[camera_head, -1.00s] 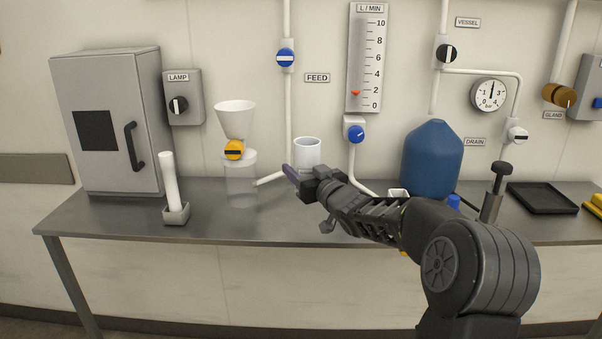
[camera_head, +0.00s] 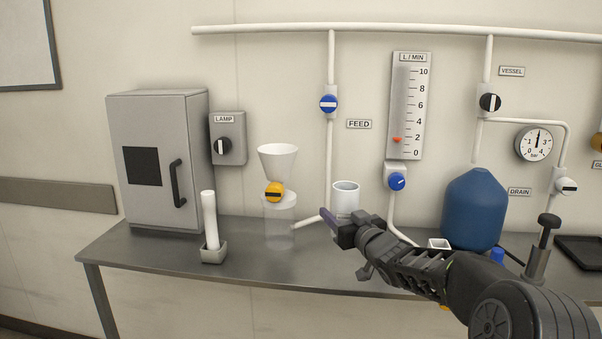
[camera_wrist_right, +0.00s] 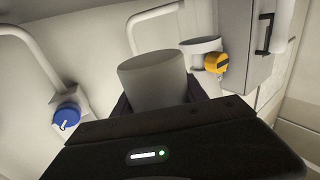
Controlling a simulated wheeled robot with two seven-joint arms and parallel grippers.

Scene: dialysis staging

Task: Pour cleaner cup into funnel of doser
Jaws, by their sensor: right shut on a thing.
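A white cup (camera_head: 346,190) stands upright at my right gripper (camera_head: 334,222), to the right of the doser. My right gripper is shut on it; the cup (camera_wrist_right: 155,78) also shows between the fingers in the right wrist view. The cup's contents cannot be seen. The doser (camera_head: 279,225) is a clear cylinder on the bench with a yellow valve (camera_head: 274,192) and a white funnel (camera_head: 278,160) above it. The yellow valve also shows in the right wrist view (camera_wrist_right: 216,62). The cup is apart from the funnel and lower than its rim. My left gripper is out of view.
A grey cabinet (camera_head: 150,165) and a white stick in a small holder (camera_head: 213,254) stand left of the doser. A white pipe (camera_head: 308,219) runs beside the doser. A blue vessel (camera_head: 474,212) stands at the right. The bench front (camera_head: 250,265) is clear.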

